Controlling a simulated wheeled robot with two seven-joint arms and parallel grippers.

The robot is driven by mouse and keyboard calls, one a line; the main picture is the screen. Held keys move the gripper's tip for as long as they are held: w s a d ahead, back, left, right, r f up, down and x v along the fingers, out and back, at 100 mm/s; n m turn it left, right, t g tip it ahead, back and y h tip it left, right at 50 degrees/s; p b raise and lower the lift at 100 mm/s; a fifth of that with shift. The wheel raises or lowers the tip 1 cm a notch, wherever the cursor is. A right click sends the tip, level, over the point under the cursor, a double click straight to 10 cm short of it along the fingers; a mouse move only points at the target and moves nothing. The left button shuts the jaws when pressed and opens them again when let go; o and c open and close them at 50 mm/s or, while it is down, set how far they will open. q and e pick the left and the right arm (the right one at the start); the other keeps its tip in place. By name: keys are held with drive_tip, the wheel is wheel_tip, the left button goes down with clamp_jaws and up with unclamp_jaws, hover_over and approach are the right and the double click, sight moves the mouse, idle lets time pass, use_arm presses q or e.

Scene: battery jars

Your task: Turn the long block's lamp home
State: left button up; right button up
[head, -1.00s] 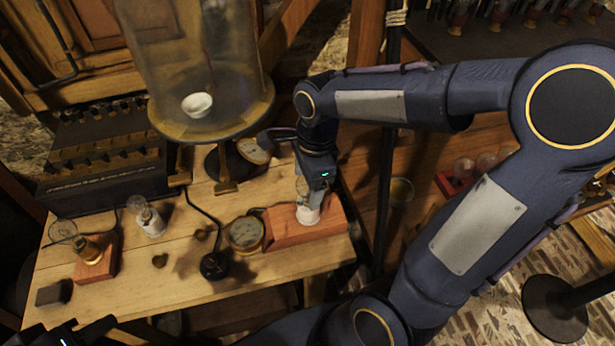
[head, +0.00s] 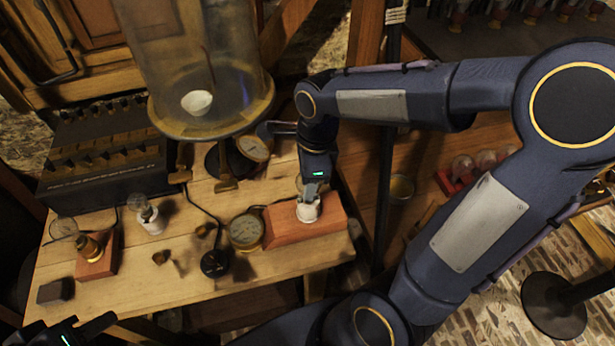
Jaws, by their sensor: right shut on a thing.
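The long block (head: 278,229) is a reddish wooden bar lying near the right end of the bench. A lamp with a white base (head: 307,211) sits upright on its right part. My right gripper (head: 312,192) comes down from above and is shut on this lamp; its glass is mostly hidden by the gripper. I cannot tell how far the lamp is turned in. My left gripper (head: 75,334) shows at the bottom left corner, apart from everything, with its fingers spread.
A round brass gauge (head: 246,230) stands against the block's left end. A second lamp (head: 150,219) with a white base and a short block with a brass socket (head: 96,254) are to the left. A large glass jar (head: 200,70) stands behind. A black knob (head: 214,263) lies in front.

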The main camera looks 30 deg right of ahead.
drive_tip(key=shift+m, duration=1.2)
drive_tip(key=o, duration=0.9)
drive_tip(key=shift+r, duration=0.1)
drive_tip(key=r, duration=0.7)
drive_tip(key=shift+s+d+r, duration=0.25)
drive_tip(key=shift+d, duration=0.15)
drive_tip(key=shift+s+d+n, duration=0.1)
drive_tip(key=shift+s+n, duration=0.25)
drive_tip(key=shift+n, duration=0.25)
drive_tip(key=s+a+f+n+t+y, duration=0.1)
drive_tip(key=s+n, duration=0.4)
drive_tip(key=n, duration=0.6)
drive_tip(key=s+f+n+t+y, duration=0.1)
drive_tip(key=s+n+t, duration=0.3)
drive_tip(key=n, duration=0.7)
drive_tip(key=shift+s+a+f, duration=0.35)
drive_tip(key=shift+s+f, duration=0.1)
drive_tip(key=shift+s, duration=0.35)
